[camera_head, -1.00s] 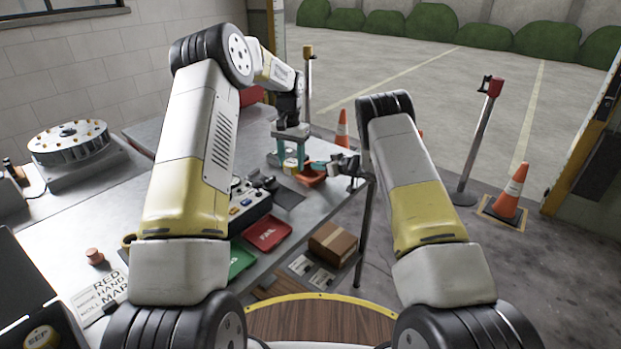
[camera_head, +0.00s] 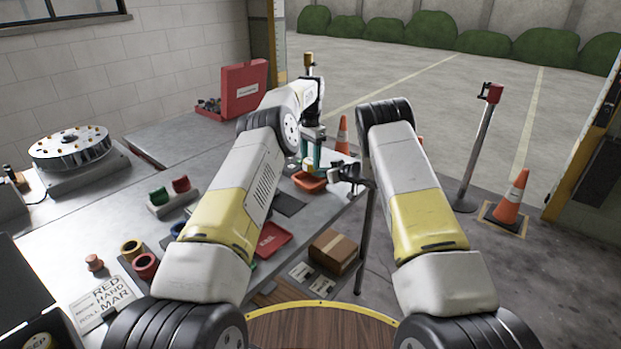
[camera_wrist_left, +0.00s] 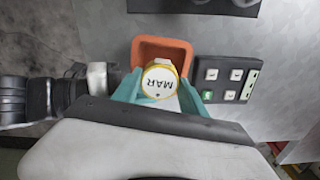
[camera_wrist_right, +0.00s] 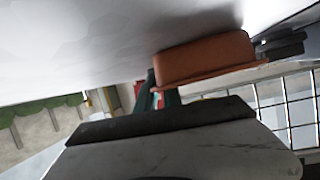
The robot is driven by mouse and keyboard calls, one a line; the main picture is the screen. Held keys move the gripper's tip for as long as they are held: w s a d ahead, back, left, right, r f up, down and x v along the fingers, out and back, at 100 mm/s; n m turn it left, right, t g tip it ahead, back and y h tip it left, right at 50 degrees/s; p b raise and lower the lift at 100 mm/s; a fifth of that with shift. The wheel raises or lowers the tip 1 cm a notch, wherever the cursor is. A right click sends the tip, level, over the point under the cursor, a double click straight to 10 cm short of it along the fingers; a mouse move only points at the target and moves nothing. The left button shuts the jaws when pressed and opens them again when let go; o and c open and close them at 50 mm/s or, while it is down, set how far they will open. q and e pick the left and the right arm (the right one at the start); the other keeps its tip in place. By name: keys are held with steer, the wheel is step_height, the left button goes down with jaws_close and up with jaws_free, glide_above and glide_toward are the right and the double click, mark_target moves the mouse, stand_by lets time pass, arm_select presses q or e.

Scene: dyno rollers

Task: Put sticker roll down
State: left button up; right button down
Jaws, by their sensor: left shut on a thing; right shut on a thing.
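The sticker roll (camera_wrist_left: 158,80) has a white top lettered MAR and a yellow rim. My left gripper (camera_wrist_left: 160,90) has teal fingers on both sides of it, over or in front of an orange tray (camera_wrist_left: 179,47). In the head view the left gripper (camera_head: 311,151) is above the orange tray (camera_head: 311,186) at the bench's far edge. My right gripper (camera_head: 340,173) is just right of the tray. In the right wrist view the tray (camera_wrist_right: 205,62) overlaps its fingers (camera_wrist_right: 160,97); what they grip is unclear.
A black panel with square buttons (camera_wrist_left: 226,80) lies right of the tray in the left wrist view. A red case (camera_head: 243,90), a red tray (camera_head: 272,239) and several coloured rolls stand on the bench. A cardboard box (camera_head: 333,250) sits lower down. A post (camera_head: 478,145) and cone (camera_head: 513,200) stand beyond.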

arm_select(q)
steer(key=shift+f, duration=3.2)
steer(key=shift+f, duration=0.1)
